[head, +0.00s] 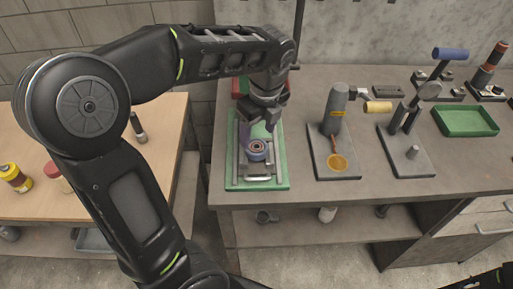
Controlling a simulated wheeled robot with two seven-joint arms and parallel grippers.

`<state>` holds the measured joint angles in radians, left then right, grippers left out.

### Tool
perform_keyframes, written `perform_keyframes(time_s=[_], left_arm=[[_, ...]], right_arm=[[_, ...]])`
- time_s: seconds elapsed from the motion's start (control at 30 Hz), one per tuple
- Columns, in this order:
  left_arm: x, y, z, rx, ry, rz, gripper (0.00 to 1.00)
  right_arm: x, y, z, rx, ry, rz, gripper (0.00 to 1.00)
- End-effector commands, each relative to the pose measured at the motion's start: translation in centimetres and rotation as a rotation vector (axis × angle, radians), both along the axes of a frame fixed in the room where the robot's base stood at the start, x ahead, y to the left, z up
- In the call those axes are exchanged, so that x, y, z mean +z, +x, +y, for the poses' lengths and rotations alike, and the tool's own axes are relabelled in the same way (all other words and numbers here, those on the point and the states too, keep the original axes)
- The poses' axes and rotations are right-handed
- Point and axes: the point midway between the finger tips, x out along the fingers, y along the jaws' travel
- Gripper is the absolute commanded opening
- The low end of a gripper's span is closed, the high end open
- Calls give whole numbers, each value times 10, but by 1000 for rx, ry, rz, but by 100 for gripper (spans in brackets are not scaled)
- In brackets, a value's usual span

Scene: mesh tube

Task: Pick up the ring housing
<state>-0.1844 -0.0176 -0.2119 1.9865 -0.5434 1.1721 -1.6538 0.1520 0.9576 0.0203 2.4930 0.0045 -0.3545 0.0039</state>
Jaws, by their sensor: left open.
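A round part with a purple-blue outer ring and a dark centre, which looks like the ring housing (257,153), sits on a small metal fixture on the green tray (281,183). The tray lies at the left end of the grey workbench. My left gripper (259,131) points down, open, over the back of the ring. Its fingers are small and dark here, and I cannot tell whether they touch the ring. They hide part of its back side.
Right of the tray stand a grey post fixture (335,115) with an orange disc and a lever press (405,125). A green bin (466,121) is farther right. A wooden table (165,110) with small jars stands left, past a gap.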

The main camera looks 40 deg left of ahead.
Motion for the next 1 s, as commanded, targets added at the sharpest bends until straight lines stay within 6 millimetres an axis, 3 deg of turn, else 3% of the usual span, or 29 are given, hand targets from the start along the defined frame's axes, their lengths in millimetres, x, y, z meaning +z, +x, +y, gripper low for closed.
perform_keyframes(time_s=[0.17,0.5,1.0], left_arm=[[-6,0,0,-1,1,2,63],[-49,3,5,-2,1,2,63],[-51,4,6,-1,0,0,63]], right_arm=[[3,0,0,0,0,1,33],[9,-1,-1,-1,-2,4,33],[9,-1,-1,-1,-2,4,33]])
